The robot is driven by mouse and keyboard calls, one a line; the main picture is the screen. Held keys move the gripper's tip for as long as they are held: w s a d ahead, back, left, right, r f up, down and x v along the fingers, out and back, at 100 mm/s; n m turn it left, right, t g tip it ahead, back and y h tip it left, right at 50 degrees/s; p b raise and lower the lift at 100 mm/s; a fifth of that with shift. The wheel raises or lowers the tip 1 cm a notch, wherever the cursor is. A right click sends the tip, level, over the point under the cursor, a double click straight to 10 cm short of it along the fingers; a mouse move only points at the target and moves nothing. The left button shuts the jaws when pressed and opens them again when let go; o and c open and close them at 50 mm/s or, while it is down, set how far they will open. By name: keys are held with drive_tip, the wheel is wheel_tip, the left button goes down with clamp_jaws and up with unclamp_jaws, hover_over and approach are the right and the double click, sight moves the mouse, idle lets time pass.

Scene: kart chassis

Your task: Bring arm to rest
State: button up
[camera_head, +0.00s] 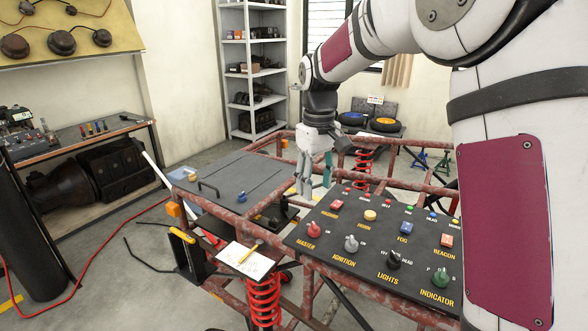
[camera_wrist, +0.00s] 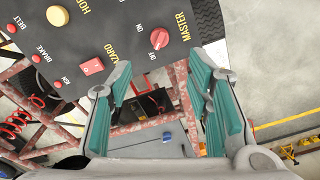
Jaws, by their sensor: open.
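My gripper (camera_head: 315,172) hangs from my arm above the red kart frame, just behind the far left part of the black switch panel (camera_head: 345,248). Its grey fingers with green pads are apart, with nothing between them. In the wrist view my gripper (camera_wrist: 165,95) is open too. Beyond its fingertips the panel (camera_wrist: 110,50) shows the red MASTER knob (camera_wrist: 159,39), a red rocker switch (camera_wrist: 91,66) and a yellow button (camera_wrist: 57,15). The gripper appears apart from the panel.
A grey lidded box (camera_head: 235,182) with a black handle sits on the frame to the left. A paper with a pencil (camera_head: 245,260) lies at the front. A workbench (camera_head: 85,138) stands at the left, and shelves (camera_head: 235,70) at the back. Floor is open between them.

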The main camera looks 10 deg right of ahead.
drive_tip(key=s+r+m+t, duration=0.1)
drive_tip(key=s+r+t, duration=0.1)
drive_tip(key=s+r, duration=0.5)
drive_tip(key=s+m+t, duration=0.3)
drive_tip(key=s, duration=1.9)
drive_tip(key=shift+s+m+t, duration=0.3)
